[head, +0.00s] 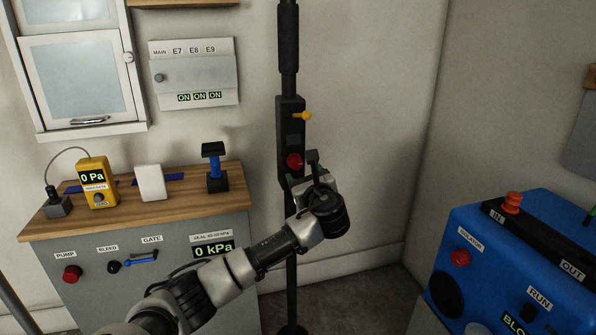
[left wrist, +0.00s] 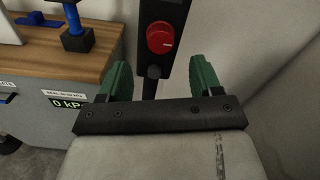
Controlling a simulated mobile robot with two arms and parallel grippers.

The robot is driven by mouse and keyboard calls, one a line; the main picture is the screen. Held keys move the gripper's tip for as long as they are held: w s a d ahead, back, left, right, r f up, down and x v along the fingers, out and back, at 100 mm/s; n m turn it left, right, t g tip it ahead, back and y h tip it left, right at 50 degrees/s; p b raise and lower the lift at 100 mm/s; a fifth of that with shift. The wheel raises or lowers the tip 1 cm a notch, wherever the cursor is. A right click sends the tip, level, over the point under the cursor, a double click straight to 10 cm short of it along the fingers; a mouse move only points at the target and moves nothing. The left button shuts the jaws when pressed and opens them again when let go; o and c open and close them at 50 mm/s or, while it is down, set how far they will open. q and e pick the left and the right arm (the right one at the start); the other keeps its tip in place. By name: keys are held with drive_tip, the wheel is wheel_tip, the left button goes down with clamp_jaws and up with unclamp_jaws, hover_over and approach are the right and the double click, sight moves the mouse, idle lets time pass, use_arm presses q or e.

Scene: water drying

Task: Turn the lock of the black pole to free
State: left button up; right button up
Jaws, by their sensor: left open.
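The black pole (head: 288,45) stands upright in the middle of the head view, with a black box (head: 284,123) on it. A yellow lever (head: 302,115) sticks out to the right of the box, and a red knob (head: 294,160) sits low on its front. The red knob (left wrist: 160,38) also shows in the left wrist view, above and between my green fingers. My left gripper (left wrist: 160,82) is open and empty, in front of the pole just below the box. In the head view the left wrist hides part of the pole. My right gripper is not in view.
A wooden-topped bench (head: 225,199) stands to the left with a yellow gauge (head: 97,182), a white block (head: 150,183) and a blue-handled clamp (head: 217,168). A blue machine (head: 480,262) stands to the right. Bare wall lies between pole and machine.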

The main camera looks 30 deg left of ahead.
sight(297, 165)
use_arm(q)
drive_tip(key=x, duration=0.6)
drive_tip(key=shift+b, duration=0.4)
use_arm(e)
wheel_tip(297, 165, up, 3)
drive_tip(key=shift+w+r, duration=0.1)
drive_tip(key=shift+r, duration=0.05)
use_arm(q)
drive_tip(key=shift+c, duration=0.5)
drive_tip(key=shift+f, duration=0.1)
drive_tip(key=c, duration=0.8)
drive_tip(key=shift+c, duration=0.2)
